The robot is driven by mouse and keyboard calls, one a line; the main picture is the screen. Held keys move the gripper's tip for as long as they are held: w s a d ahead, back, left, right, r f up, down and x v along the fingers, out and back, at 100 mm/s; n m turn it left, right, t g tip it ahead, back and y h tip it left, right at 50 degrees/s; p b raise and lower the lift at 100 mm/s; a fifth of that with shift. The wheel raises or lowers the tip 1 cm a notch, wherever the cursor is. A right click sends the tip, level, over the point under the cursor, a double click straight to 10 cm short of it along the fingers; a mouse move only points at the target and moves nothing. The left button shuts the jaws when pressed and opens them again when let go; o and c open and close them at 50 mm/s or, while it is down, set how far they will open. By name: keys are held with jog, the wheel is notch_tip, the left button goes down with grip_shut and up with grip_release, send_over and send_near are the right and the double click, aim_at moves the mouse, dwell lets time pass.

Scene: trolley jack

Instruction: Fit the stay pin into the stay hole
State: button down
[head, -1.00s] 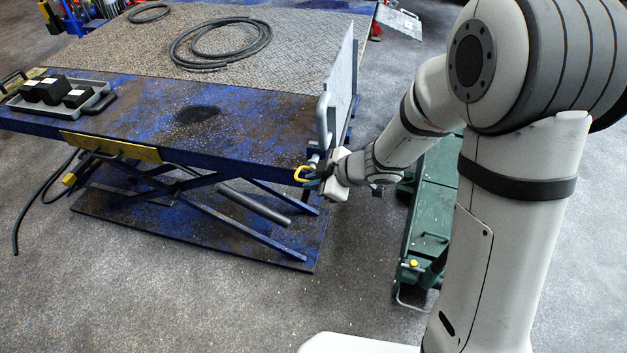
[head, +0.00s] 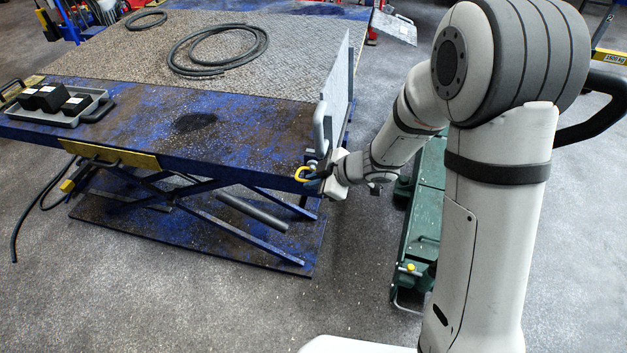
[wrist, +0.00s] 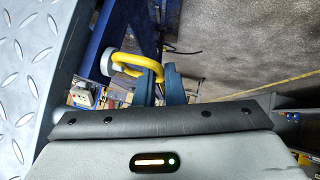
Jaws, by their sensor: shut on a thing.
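My gripper (head: 316,180) is at the right front corner of the blue lift table (head: 230,130), beside the upright plate (head: 337,85). It is shut on the stay pin, whose yellow loop handle (head: 304,173) sticks out to the left of the fingers. In the wrist view the yellow handle of the stay pin (wrist: 126,63) is at the dark blue fingertips (wrist: 160,82), with a grey round part at its left end. The stay hole cannot be made out; the corner and my gripper hide that area.
A tray (head: 85,115) with black blocks lies on the table's left end. A coiled hose (head: 215,68) lies on the tread plate. A green trolley jack (head: 422,230) stands on the floor right of the table, under my arm. Open floor lies in front.

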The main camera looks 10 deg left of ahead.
jog(key=shift+w, duration=0.1)
jog(key=c, duration=1.4)
grip_release()
jog(key=shift+c, duration=0.2)
jog(key=p+v, duration=0.2)
jog(key=v, duration=0.5)
jog(key=shift+d+r, duration=0.25)
